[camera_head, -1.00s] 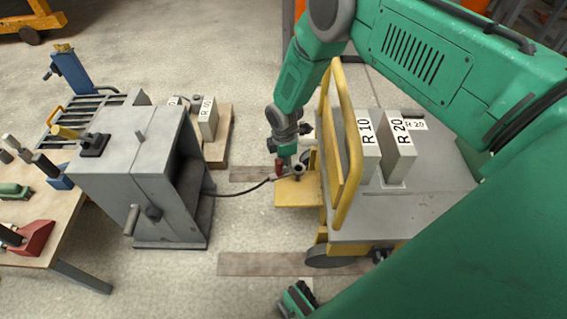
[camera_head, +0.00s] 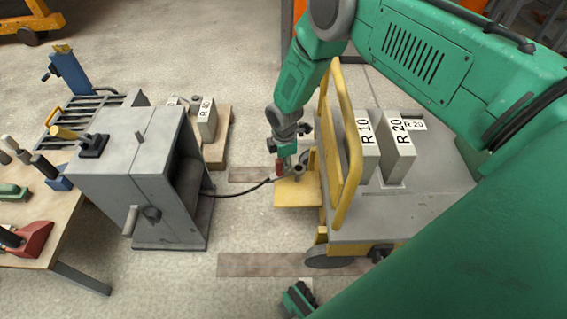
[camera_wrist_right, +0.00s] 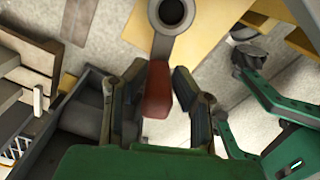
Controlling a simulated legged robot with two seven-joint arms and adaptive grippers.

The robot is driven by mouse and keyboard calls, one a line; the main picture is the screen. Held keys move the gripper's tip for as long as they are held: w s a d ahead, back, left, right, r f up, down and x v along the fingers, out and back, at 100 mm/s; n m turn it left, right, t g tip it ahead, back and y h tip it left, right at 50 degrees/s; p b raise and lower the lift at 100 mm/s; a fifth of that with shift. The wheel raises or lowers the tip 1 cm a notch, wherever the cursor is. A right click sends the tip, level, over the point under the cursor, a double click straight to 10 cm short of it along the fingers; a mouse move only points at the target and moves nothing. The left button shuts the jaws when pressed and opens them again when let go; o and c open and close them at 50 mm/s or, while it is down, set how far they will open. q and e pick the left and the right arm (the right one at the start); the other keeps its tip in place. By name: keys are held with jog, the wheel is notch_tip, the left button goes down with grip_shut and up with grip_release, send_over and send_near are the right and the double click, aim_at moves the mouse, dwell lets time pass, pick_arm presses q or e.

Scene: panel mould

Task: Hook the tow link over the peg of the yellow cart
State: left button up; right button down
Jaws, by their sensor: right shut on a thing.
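My right gripper (camera_head: 284,160) is shut on the red grip of the tow link (camera_head: 279,167). In the right wrist view the red grip (camera_wrist_right: 157,90) sits between the fingers (camera_wrist_right: 158,85), and the link's grey ring end (camera_wrist_right: 172,14) points away from me. The yellow cart (camera_head: 345,165) stands to the right, with its yellow ledge (camera_head: 297,196) under the link. The ring is at the peg's place above the ledge. I cannot tell whether it is around the peg or just over it.
A dark cable runs from the link to a grey machine (camera_head: 130,165) at the left. The cart carries grey blocks (camera_head: 398,150) and has a tall yellow rail (camera_head: 348,130) close to my right arm. A workbench (camera_head: 50,225) stands at far left.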

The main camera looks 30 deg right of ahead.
jog(key=shift+f, duration=0.2)
jog(key=shift+f+b, duration=0.3)
jog(key=shift+b, duration=0.1)
jog(key=shift+f+b, duration=0.75)
jog(key=shift+f, duration=0.2)
jog(key=shift+f+b, duration=0.3)
jog(key=shift+f, duration=0.9)
jog(key=c, duration=1.2)
grip_release()
jog(key=shift+f, duration=0.1)
notch_tip(320, 180, up, 12)
